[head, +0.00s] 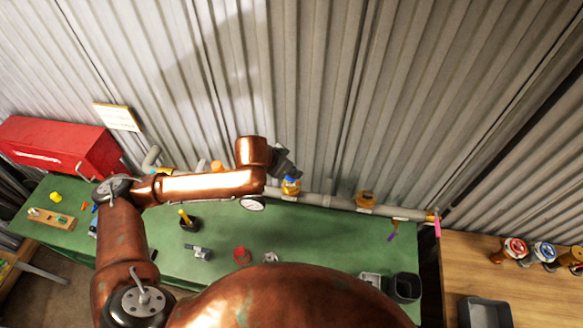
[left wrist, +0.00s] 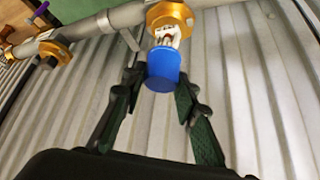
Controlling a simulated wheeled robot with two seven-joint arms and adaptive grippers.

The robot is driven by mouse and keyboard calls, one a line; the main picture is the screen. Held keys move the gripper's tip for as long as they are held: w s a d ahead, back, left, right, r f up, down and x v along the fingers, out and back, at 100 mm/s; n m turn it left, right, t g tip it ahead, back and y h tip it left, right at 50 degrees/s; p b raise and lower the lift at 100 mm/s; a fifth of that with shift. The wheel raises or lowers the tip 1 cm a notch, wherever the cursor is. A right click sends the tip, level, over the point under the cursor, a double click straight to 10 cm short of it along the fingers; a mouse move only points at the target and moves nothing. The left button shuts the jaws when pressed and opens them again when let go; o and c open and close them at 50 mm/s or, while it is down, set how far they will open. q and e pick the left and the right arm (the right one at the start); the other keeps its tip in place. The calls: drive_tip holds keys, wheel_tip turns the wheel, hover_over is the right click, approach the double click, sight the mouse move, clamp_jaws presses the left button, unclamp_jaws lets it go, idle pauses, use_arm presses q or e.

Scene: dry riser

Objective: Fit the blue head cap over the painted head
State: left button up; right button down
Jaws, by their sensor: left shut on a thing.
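The blue head cap (left wrist: 163,72) sits between the fingertips of my left gripper (left wrist: 160,88), which is shut on it. Just beyond the cap is the painted head (left wrist: 165,36), whitish with red marks, below a gold collar (left wrist: 170,15) on the pipe. The cap is in line with the head and very close to it. I cannot tell whether they touch. In the head view my left gripper (head: 287,166) is at the pipe along the wall, with the blue cap small beneath it. My right gripper is not in view.
The grey pipe (head: 320,200) runs along the corrugated wall, with another gold fitting (head: 366,199) to the right. The green bench (head: 300,240) holds small parts and a dark bin (head: 404,288). A red toolbox (head: 60,148) stands at left, a wooden table (head: 470,270) at right.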

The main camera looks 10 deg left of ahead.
use_arm(q)
drive_tip(key=shift+f+b, duration=0.55)
drive_tip(key=shift+f, duration=1.45)
drive_tip(key=shift+c, duration=0.2)
drive_tip(key=o, duration=0.8)
drive_tip(key=v, duration=1.2)
